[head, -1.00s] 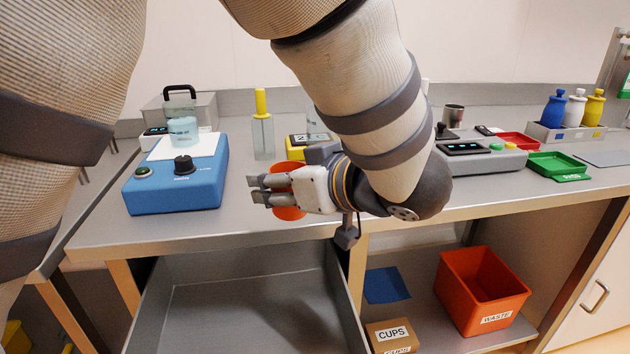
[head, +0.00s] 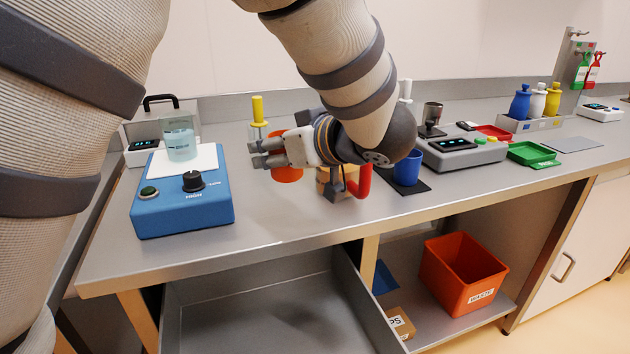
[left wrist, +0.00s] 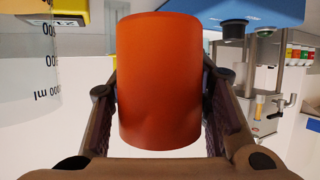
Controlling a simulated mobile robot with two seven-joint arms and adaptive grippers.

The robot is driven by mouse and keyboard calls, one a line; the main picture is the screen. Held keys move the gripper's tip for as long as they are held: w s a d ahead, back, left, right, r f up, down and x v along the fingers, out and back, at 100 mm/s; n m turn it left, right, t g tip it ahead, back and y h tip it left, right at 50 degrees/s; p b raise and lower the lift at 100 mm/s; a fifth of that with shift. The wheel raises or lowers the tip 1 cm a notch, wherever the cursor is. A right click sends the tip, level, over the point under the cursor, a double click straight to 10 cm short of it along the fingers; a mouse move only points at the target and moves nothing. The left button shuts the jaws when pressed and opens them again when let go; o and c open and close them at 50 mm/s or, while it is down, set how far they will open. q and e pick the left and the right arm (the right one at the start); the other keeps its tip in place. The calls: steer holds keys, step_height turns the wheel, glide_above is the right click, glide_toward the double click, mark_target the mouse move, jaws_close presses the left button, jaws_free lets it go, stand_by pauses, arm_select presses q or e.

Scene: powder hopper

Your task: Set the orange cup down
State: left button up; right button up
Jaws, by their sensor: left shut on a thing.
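The orange cup (head: 287,174) is upright between the fingers of my left gripper (head: 268,153), which is shut on it. In the head view the fingers cross the cup and hide part of its side. The left wrist view shows the cup (left wrist: 158,80) close up, with a finger on each side. The cup shows over the grey bench (head: 250,215), right of the blue stirrer; I cannot tell whether its base touches the bench. My right gripper is not in view.
The blue stirrer (head: 182,208) carries a glass beaker (head: 181,146). A yellow-topped bottle (head: 258,112) stands behind the cup. A blue cup (head: 407,168) is on a dark mat to the right. Bench in front of the cup is clear; an open drawer (head: 270,310) lies below its edge.

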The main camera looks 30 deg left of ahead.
arm_select(q)
steer(key=a+f, duration=0.1)
steer(key=f, duration=0.1)
steer(key=w+a+f, duration=0.1)
steer(key=a+f, duration=0.1)
steer(key=w+a+f+b, duration=0.1)
steer(key=f, duration=0.1)
steer(key=shift+a+f, duration=0.2)
steer(key=shift+a, duration=0.1)
step_height(320, 180, down, 3)
steer(key=shift+a+r, duration=0.1)
steer(key=shift+a, duration=0.05)
steer(key=shift+w, duration=0.1)
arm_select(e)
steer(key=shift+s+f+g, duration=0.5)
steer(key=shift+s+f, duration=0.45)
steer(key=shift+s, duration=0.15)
arm_select(q)
steer(key=shift+f, duration=0.25)
steer(key=o, duration=0.9)
steer(key=shift+o, duration=0.2)
steer(key=shift+r, duration=0.1)
